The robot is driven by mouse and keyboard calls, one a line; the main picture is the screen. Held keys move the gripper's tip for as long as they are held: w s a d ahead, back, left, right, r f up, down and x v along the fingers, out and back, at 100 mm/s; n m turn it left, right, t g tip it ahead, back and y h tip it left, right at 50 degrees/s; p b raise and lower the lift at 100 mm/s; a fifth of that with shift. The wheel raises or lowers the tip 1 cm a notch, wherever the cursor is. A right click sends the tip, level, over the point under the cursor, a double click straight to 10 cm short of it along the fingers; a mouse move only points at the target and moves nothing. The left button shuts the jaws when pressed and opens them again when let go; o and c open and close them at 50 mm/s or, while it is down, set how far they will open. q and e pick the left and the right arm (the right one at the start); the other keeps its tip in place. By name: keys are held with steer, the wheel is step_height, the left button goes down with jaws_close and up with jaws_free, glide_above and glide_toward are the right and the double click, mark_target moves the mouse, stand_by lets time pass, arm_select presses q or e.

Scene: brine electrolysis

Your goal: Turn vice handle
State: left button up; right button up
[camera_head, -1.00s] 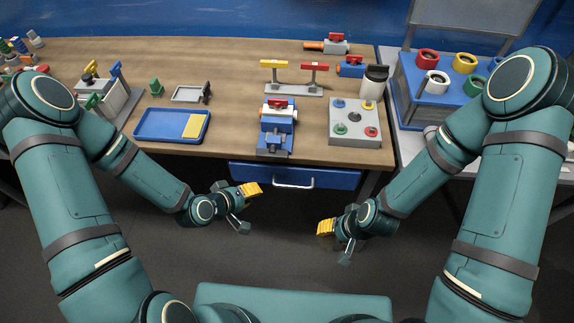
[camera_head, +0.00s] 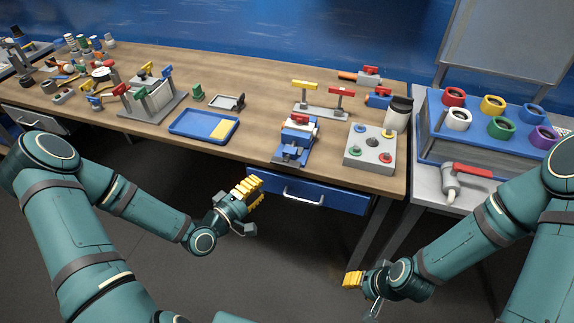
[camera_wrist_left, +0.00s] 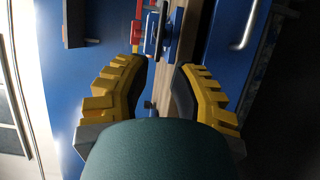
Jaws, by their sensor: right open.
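The vice (camera_head: 295,143) is blue and grey, with a red piece at its top. It stands upright at the front edge of the wooden table. Its handle is too small to make out clearly. Part of the vice seems to show at the top of the left wrist view (camera_wrist_left: 156,32), turned sideways. My left gripper (camera_head: 254,210) is open and empty, in front of and below the table edge, left of the vice and apart from it. Its two yellow-padded fingers stand apart in the left wrist view (camera_wrist_left: 165,68). My right gripper (camera_head: 360,293) is open and empty, low at the right.
A blue drawer (camera_head: 315,193) with a metal handle is under the vice. A grey block with coloured knobs (camera_head: 368,148) stands right of it, a blue tray (camera_head: 195,123) left. A stand with red and yellow tops (camera_head: 320,108) is behind. Floor space in front is clear.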

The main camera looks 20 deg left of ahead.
mark_target(285, 162)
arm_select(q)
steer(key=x, duration=1.2)
steer(key=shift+d, duration=0.1)
steer(key=shift+s, duration=0.1)
jaws_close()
